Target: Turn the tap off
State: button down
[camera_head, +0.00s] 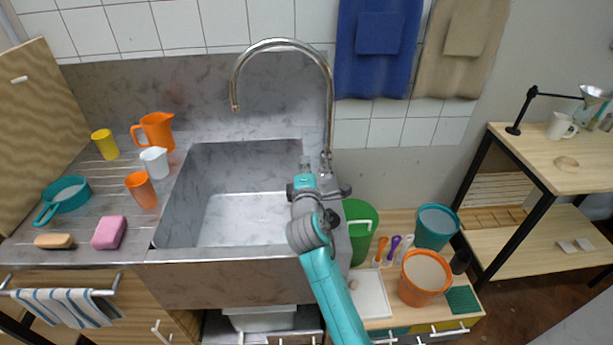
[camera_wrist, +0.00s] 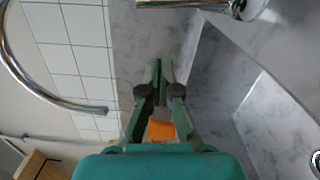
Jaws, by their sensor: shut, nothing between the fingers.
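The chrome tap (camera_head: 331,110) stands at the back right of the sink, its tall curved spout reaching left over the basin. I cannot make out a water stream below the spout end. My gripper (camera_head: 306,163) is beside the tap's base at the basin's right rim; the arm hides part of it. In the wrist view my gripper (camera_wrist: 158,68) is shut and empty. There the curved spout (camera_wrist: 22,75) shows at the left, and a chrome tap part (camera_wrist: 200,4) lies at the top edge, apart from the fingertips. I cannot clearly tell the handle's position.
The sink basin (camera_head: 190,205) is clear inside. An orange jug (camera_head: 156,131), cups, a teal pan (camera_head: 68,194) and a pink sponge (camera_head: 109,232) are on the left drainboard. Buckets, including an orange one (camera_head: 424,290), stand at the right. Blue (camera_head: 375,70) and beige towels hang behind.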

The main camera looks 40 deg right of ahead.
aim_at(327, 152)
jog(key=shift+s+d+r, duration=0.15)
jog(key=shift+d, duration=0.95)
jog(key=shift+s+d+r, duration=0.1)
jog(key=shift+s+d, duration=0.05)
jog(key=shift+d, duration=0.9)
jog(key=shift+s+d+r+m, duration=0.15)
jog(key=shift+s+d+m, duration=0.25)
jog(key=shift+d+m, duration=0.3)
jog(key=shift+s+d+m, duration=0.1)
jog(key=shift+d+m, duration=0.1)
jog(key=shift+m, duration=0.1)
jog(key=shift+d, duration=0.1)
